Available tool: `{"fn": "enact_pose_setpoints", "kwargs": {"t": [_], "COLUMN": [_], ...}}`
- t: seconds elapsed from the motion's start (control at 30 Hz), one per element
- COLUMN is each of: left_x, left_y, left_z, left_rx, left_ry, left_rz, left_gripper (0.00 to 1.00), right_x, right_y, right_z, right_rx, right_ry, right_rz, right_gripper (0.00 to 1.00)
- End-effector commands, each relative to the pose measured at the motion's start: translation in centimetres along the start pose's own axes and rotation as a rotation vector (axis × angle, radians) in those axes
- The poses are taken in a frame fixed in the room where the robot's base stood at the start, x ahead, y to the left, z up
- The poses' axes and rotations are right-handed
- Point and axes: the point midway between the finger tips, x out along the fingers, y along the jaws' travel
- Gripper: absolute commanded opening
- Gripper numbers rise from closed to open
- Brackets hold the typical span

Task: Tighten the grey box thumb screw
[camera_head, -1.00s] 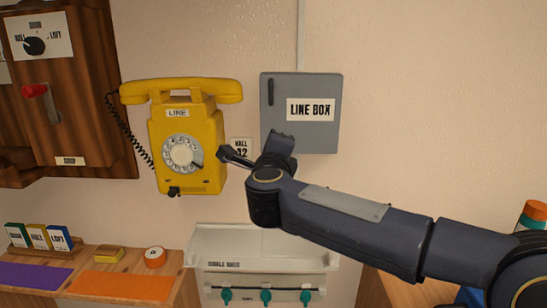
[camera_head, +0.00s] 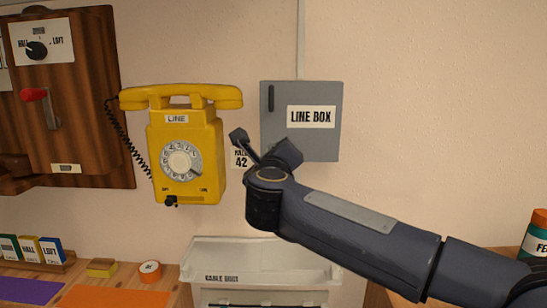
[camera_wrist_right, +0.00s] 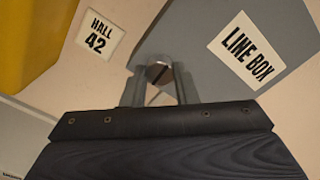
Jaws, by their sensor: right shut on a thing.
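The grey line box (camera_head: 273,130) hangs on the wall right of the yellow phone, its door closed, a black handle at its upper left. My right gripper (camera_wrist_right: 158,90) is at the box's lower left corner. Its two fingers are shut on the thumb screw (camera_wrist_right: 157,73), a round metal head with a dark slot. The box (camera_wrist_right: 197,45) also fills the upper right of the right wrist view. My left gripper is not in view.
The yellow dial phone (camera_head: 185,140) hangs just left of my right gripper. A "HALL 42" label (camera_wrist_right: 98,38) is between them.

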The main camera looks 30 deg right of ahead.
Motion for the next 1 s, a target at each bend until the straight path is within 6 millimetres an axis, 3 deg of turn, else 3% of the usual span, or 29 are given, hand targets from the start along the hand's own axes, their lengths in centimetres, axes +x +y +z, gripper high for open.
{"fn": "enact_pose_setpoints", "kwargs": {"t": [0.27,0.3,0.47,0.77,1.0], "left_x": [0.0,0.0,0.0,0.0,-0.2], "left_y": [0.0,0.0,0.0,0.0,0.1], "left_z": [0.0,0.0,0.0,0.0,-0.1], "left_rx": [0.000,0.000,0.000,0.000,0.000], "left_ry": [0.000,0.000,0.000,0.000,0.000], "left_rz": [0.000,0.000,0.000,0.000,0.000], "left_gripper": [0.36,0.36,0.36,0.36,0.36], "right_x": [0.0,0.0,0.0,-0.2,-3.5], "right_y": [0.1,0.1,0.1,0.0,0.0], "right_z": [-0.1,-0.1,-0.1,0.0,0.1], "right_rx": [-0.001,-0.001,-0.001,-0.001,0.000], "right_ry": [0.002,0.002,0.001,0.000,-0.003], "right_rz": [0.002,0.002,0.001,0.001,0.002], "right_gripper": [0.04,0.28,0.48,0.48,0.48]}}
